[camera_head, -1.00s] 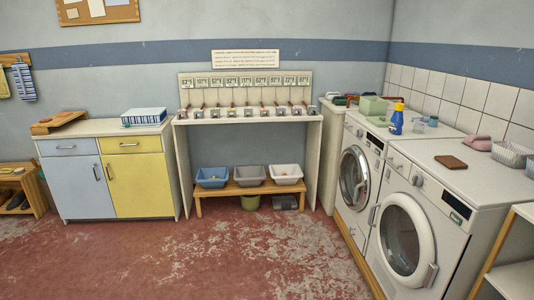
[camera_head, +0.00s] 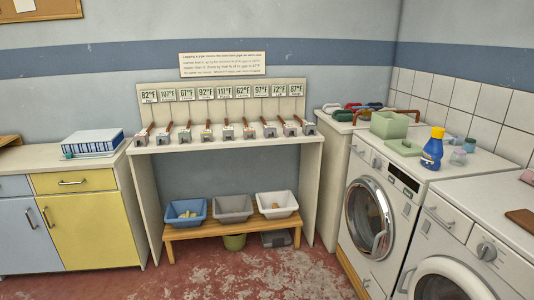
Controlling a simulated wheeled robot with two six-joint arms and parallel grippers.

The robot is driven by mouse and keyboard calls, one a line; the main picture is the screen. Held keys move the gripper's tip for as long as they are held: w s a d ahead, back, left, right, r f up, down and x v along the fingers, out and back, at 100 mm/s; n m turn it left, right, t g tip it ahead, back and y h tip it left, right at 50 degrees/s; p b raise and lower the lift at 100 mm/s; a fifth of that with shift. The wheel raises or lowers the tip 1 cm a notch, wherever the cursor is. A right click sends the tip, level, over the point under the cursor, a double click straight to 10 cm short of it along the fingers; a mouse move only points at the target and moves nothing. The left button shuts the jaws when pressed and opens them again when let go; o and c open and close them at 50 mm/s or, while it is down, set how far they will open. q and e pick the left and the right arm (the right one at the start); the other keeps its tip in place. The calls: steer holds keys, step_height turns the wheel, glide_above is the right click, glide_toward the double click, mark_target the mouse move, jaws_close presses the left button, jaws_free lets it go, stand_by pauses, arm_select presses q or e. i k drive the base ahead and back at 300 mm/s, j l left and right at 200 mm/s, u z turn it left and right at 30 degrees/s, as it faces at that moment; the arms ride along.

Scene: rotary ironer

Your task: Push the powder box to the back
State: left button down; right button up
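No box in view carries a label I can read as powder. A pale green open box (camera_head: 389,124) stands on top of the far washing machine (camera_head: 382,190), toward its back left. A flat green piece (camera_head: 403,148) lies in front of it. A blue and white box-like item (camera_head: 92,142) lies on the left cabinet's top, and I cannot tell whether it is a box or a binder. Neither of my grippers is in view.
A blue bottle with a yellow cap (camera_head: 432,148) and small jars (camera_head: 458,157) stand right of the green box. A white stand (camera_head: 225,145) holds a row of several handled devices. Three tubs (camera_head: 233,208) sit on a low bench. Red floor (camera_head: 290,275) shows in front.

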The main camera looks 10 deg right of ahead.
mark_target(388, 125)
steer(key=i+z, duration=0.25)
steer(key=i, duration=0.3)
steer(key=i+z, duration=0.25)
steer(key=i, duration=0.3)
steer(key=i+j+z, duration=0.2)
steer(key=i, duration=0.35)
